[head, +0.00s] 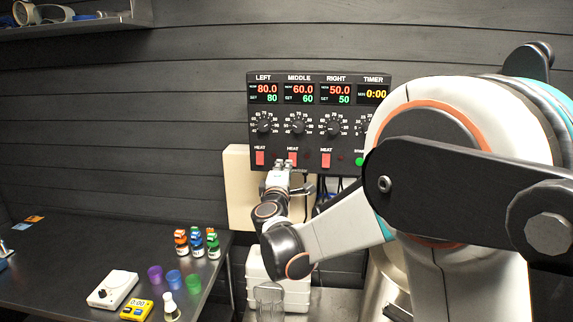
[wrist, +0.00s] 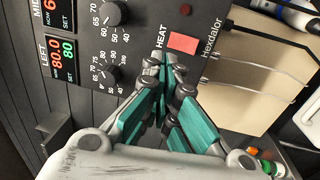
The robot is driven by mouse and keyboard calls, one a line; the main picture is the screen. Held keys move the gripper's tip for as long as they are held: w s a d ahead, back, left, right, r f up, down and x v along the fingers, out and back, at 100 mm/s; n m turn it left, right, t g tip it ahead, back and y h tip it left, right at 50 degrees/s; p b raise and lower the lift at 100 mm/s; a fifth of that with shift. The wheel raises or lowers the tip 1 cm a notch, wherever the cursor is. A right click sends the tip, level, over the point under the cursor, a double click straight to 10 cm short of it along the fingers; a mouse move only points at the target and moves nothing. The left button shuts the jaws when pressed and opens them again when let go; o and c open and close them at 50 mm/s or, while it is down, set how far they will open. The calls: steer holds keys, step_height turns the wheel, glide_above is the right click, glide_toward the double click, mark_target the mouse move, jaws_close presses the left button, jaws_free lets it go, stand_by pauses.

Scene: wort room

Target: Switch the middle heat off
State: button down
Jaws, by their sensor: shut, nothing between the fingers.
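The grey control panel (head: 318,120) hangs on the dark wall. The red middle heat switch (head: 293,157) is under the middle knob (head: 298,127), partly behind my gripper (head: 284,165) in the head view. In the wrist view the red middle heat switch (wrist: 183,43) shows clear beside its HEAT label, with a dark red lamp (wrist: 187,10) near it. My gripper (wrist: 168,74) is shut and empty, its tips close to that switch on the left-column side. I cannot tell whether they touch the panel. The switch's tilt is unclear. The left heat switch (head: 260,158) stands left of my gripper.
The right heat switch (head: 326,160) and a green timer button (head: 360,161) are further right. A beige box (head: 237,190) is on the wall below the panel. A dark bench (head: 60,270) at left holds small bottles, coloured cups and a white device. A shelf is at upper left.

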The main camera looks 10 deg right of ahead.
steer(key=s, duration=0.1)
steer(key=s+a, duration=0.1)
steer(key=s, duration=0.3)
steer(key=shift+a+r, duration=0.3)
steer(key=shift+r, duration=0.05)
steer(key=shift+s, duration=0.1)
steer(key=s+d+f+m+g+h+b, duration=0.1)
steer(key=s+d+f+m+g+b, duration=0.25)
steer(key=s+d, duration=0.45)
steer(key=s+d+f+m+g+h+b, duration=0.1)
steer(key=s+d+f+m+g+b, duration=0.1)
steer(key=s+d+f+m+b, duration=0.5)
steer(key=s+a+f+m+g+y+b, duration=0.2)
steer(key=s+a+f+g+y, duration=0.1)
steer(key=s+f, duration=0.5)
steer(key=s+a+f+m+g+y+b, duration=0.1)
steer(key=s+a+f+m+g+y, duration=0.1)
steer(key=s+a+f+y, duration=0.3)
steer(key=s+a+f+g, duration=0.1)
steer(key=s+f, duration=0.3)
steer(key=s, duration=0.5)
steer(key=shift+a+b, duration=0.3)
steer(key=shift+b, duration=0.1)
